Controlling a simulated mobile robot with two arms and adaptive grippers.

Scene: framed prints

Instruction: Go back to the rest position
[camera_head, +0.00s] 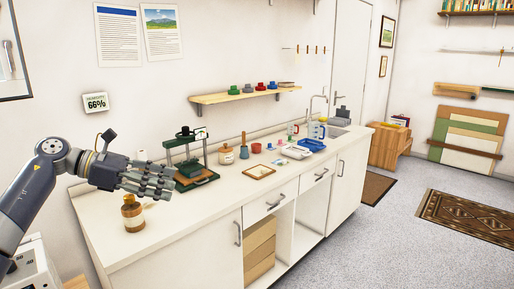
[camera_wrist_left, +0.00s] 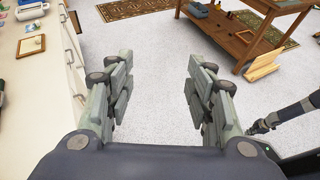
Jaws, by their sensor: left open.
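My left gripper (camera_head: 150,181) comes in from the left in the head view. It is above the near end of the white counter (camera_head: 160,234), close to a brown bottle (camera_head: 133,214) and the green press (camera_head: 190,165). In the left wrist view the two sets of fingers (camera_wrist_left: 160,95) are spread wide with only grey floor between them, so the gripper is open and empty. A dark arm link with a small end (camera_wrist_left: 262,125) shows at the right of the wrist view; I cannot make out fingers on it.
The counter also holds a jar (camera_head: 227,155), a small wooden frame (camera_head: 260,172) and a blue tray (camera_head: 312,145). A shelf (camera_head: 240,96) hangs above. In the wrist view a wooden table (camera_wrist_left: 240,38) stands across open floor.

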